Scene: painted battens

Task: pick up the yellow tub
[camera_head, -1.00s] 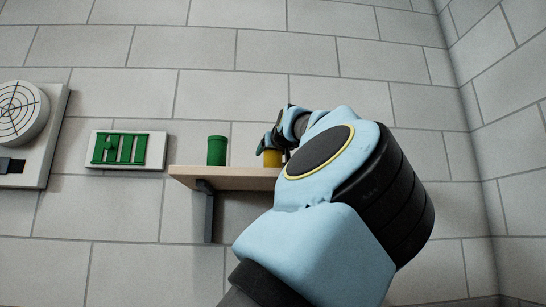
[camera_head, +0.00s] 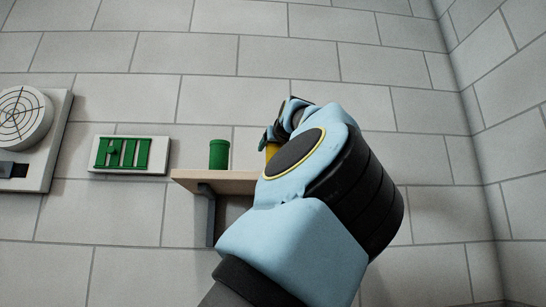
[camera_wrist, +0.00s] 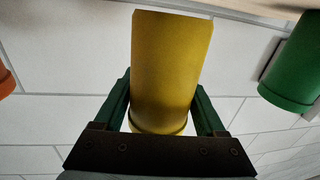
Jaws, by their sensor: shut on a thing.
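The yellow tub (camera_wrist: 168,70) is between the two green fingers of my gripper (camera_wrist: 162,92) in the wrist view. My gripper is shut on it, one finger on each side. In the head view only a small strip of the yellow tub (camera_head: 271,150) shows, behind my arm at the shelf. It sits a little higher against the green tub than before. My arm hides its lower part, so its gap to the shelf cannot be seen there.
A green tub (camera_head: 219,154) stands on the wooden shelf (camera_head: 215,182), left of the yellow one. An orange thing (camera_wrist: 5,80) shows at the wrist view's left edge. A panel with green bars (camera_head: 128,154) and a round dial (camera_head: 22,118) are on the wall.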

